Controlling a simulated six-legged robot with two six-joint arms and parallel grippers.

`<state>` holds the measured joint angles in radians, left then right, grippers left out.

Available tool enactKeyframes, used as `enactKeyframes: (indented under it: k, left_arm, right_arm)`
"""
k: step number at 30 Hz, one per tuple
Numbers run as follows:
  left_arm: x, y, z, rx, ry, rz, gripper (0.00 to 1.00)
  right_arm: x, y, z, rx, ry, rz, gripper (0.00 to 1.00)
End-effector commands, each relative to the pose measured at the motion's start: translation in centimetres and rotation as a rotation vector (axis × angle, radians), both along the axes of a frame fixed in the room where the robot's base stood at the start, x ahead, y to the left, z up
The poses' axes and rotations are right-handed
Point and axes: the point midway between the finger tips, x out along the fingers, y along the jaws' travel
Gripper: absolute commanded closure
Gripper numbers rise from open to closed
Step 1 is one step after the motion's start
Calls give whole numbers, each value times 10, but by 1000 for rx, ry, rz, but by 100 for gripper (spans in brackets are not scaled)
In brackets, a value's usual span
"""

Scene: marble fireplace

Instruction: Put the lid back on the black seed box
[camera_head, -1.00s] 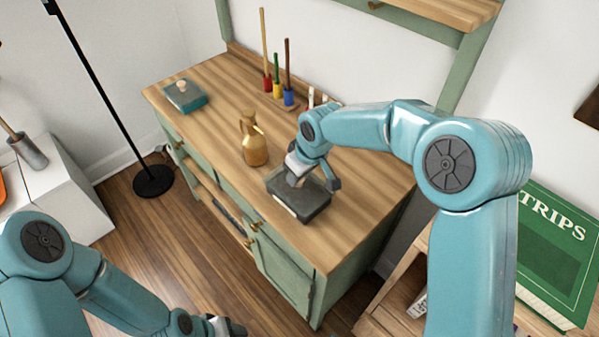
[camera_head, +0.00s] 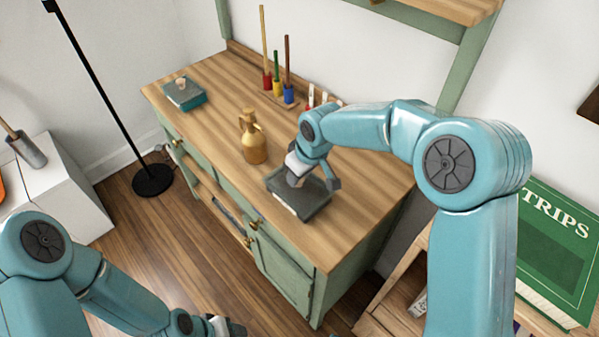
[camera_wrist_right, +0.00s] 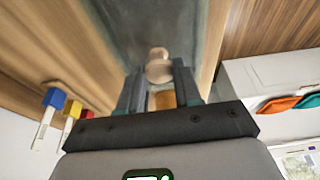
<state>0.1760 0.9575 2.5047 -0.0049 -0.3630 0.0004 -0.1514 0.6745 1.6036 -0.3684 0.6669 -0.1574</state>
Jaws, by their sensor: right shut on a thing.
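The black seed box (camera_head: 311,208) sits near the front edge of the wooden cabinet top, with a pale label on its front side. A dark grey lid (camera_head: 316,190) lies over its top; I cannot tell whether it is fully seated. My right gripper (camera_head: 314,181) is above the lid. In the right wrist view, its fingers (camera_wrist_right: 158,88) are shut on the lid's pale wooden knob (camera_wrist_right: 158,62), with the grey lid (camera_wrist_right: 170,25) beyond. My left gripper (camera_head: 228,328) is low at the bottom edge, away from the cabinet; its fingers are not clear.
A brass jug (camera_head: 253,140) stands just left of the black box. A teal box (camera_head: 186,97) with a knobbed grey lid is at the far left of the cabinet top (camera_head: 220,125). Coloured tools (camera_head: 277,88) stand along the back. A green book (camera_head: 560,250) is at right.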

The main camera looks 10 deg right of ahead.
Motion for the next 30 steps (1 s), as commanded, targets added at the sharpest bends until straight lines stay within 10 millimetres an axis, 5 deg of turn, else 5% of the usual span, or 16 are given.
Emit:
enactKeyframes:
  k: [14, 15, 17, 23, 26, 30]
  left_arm:
    - [0, 0, -2, 0, 0, 0, 40]
    - [0, 0, -2, 0, 0, 0, 40]
    - [0, 0, -2, 0, 0, 0, 40]
    - [0, 0, -3, 0, 0, 0, 40]
    - [0, 0, -3, 0, 0, 0, 40]
    - [0, 0, -3, 0, 0, 0, 40]
  right_arm:
    - [0, 0, -2, 0, 0, 0, 100]
    - [0, 0, -2, 0, 0, 0, 57]
    - [0, 0, -2, 0, 0, 0, 37]
    - [0, 0, -2, 0, 0, 0, 37]
    - [0, 0, -2, 0, 0, 0, 11]
    - [0, 0, -2, 0, 0, 0, 11]
